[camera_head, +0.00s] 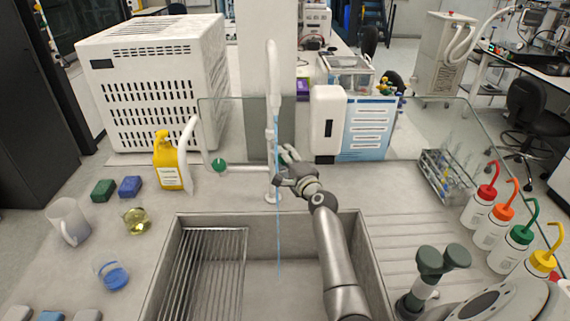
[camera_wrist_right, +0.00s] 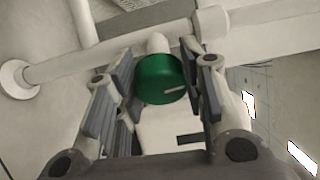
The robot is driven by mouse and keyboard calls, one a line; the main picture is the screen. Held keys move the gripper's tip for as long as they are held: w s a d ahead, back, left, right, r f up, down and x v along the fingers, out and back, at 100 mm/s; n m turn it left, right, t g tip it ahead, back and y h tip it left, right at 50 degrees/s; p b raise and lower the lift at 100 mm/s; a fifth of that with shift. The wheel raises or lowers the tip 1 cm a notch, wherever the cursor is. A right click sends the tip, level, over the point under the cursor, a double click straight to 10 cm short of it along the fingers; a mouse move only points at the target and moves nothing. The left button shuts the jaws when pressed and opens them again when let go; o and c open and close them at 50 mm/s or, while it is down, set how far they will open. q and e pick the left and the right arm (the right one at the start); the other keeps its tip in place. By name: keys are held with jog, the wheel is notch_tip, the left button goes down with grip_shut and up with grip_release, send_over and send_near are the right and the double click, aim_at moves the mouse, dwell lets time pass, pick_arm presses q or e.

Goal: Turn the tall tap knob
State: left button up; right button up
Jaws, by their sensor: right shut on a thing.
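The tall white tap (camera_head: 272,85) stands behind the sink, its long neck rising at the centre of the head view. A thin blue stream of water (camera_head: 278,235) runs down from it into the sink. My right gripper (camera_head: 285,168) is at the right side of the tap's lower body. In the right wrist view, a round green knob (camera_wrist_right: 160,78) with a pale line on its face sits between my right fingers, which are shut on it. In the head view the gripper hides this knob. Another green knob (camera_head: 219,165) shows on the tap's left side. My left gripper is out of view.
The sink (camera_head: 365,240) has a rod rack (camera_head: 205,270) at its left. A yellow bottle (camera_head: 170,165), sponges (camera_head: 130,187) and beakers (camera_head: 68,222) stand at left. A tube rack (camera_head: 445,175) and coloured-cap bottles (camera_head: 480,205) stand at right. A glass screen is behind.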

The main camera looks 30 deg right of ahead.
jog(key=n+b, duration=0.2)
jog(key=b, duration=0.1)
jog(key=n+t+b, duration=0.1)
jog(key=n+b, duration=0.1)
jog(key=b, duration=0.1)
jog(key=shift+f+b, duration=0.3)
jog(key=shift+f, duration=0.05)
jog(key=shift+r+n+t+b, duration=0.2)
jog(key=shift+n+t+b, duration=0.1)
jog(key=shift+n+b, duration=0.7)
jog(key=o, duration=1)
jog(key=s, duration=0.4)
jog(key=s+a+f, duration=0.1)
jog(key=s, duration=0.6)
jog(key=shift+s+a+f, duration=0.2)
jog(key=shift+s, duration=0.2)
